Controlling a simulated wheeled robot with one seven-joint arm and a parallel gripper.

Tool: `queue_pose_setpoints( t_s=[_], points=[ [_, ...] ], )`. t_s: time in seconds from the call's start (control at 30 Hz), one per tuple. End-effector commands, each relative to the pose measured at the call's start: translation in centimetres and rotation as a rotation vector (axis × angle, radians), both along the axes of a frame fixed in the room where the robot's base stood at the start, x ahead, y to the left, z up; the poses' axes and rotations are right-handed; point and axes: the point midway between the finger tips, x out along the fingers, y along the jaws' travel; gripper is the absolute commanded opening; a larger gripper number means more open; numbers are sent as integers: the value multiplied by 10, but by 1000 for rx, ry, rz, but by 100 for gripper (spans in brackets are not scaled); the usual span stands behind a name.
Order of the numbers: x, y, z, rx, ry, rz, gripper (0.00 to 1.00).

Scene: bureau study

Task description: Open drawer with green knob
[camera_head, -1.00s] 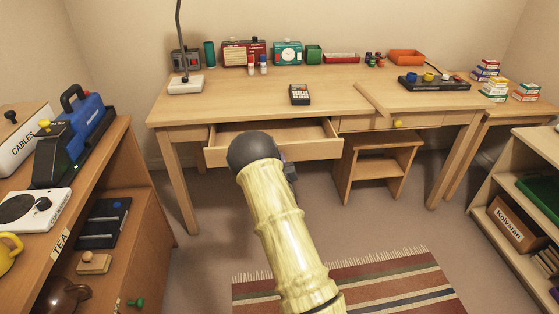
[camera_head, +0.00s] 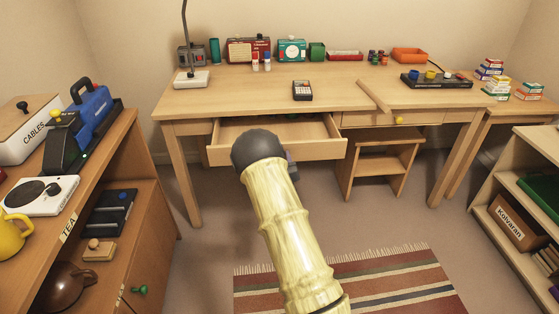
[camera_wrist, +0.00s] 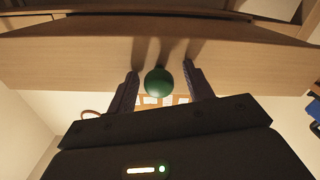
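In the head view my arm hides the knob and most of the gripper.
The desk's right drawer with a yellow knob (camera_head: 399,119) is shut. Another green knob (camera_head: 140,289) is on the left cabinet (camera_head: 150,240). A stool (camera_head: 375,166) stands under the desk. A striped rug (camera_head: 390,285) covers open floor; a shelf (camera_head: 478,190) is at right.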

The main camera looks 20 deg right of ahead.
Motion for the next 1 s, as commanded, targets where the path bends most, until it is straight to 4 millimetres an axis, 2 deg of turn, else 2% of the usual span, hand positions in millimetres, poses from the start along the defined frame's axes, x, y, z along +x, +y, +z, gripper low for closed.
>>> queue_pose_setpoints(
  t_s=[0.2,0.37,0.67,1.0],
  points=[
    [-2,-1,0,0,0,-2,52],
    [-14,2,0,1,3,-2,52],
    [-61,16,1,0,4,-2,52],
    [-122,34,-1,0,4,-1,52]
  ],
)
